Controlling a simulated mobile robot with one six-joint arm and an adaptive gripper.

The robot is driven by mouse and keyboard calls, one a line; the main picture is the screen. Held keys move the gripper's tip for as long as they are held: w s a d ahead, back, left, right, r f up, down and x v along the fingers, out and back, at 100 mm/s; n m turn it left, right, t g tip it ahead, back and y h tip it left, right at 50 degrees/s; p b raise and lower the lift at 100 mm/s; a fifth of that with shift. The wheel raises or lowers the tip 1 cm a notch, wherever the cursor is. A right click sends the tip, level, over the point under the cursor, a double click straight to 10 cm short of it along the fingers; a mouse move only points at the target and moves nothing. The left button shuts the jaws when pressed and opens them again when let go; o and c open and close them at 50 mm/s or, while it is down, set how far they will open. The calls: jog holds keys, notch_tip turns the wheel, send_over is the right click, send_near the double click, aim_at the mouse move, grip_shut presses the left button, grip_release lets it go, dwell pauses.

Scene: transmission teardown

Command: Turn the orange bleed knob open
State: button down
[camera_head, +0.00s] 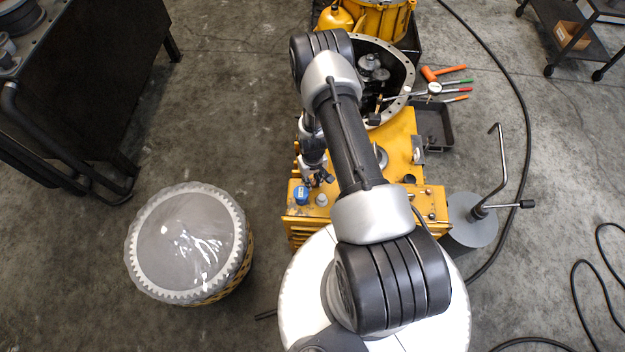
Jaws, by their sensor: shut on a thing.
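My gripper (319,181) is low over the front left of the yellow unit (398,150), just behind a blue cap (301,195) and a grey round fitting (322,200). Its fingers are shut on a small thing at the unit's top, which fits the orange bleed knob. The knob itself is hidden by the fingers and wrist, so its turn position cannot be told. My arm covers the middle of the unit.
An open round housing (405,75) stands behind the unit. Hand tools (445,85) and a dark tray (433,125) lie to its right. A grey cylinder with a bent rod (470,225) stands at right. A wrapped drum (188,240) stands at left, with clear floor behind it.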

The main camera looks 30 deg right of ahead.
jog(key=shift+n+b, duration=0.3)
jog(key=shift+n, duration=1.3)
jog(key=c, duration=1.4)
grip_release()
jog(key=shift+o, duration=0.2)
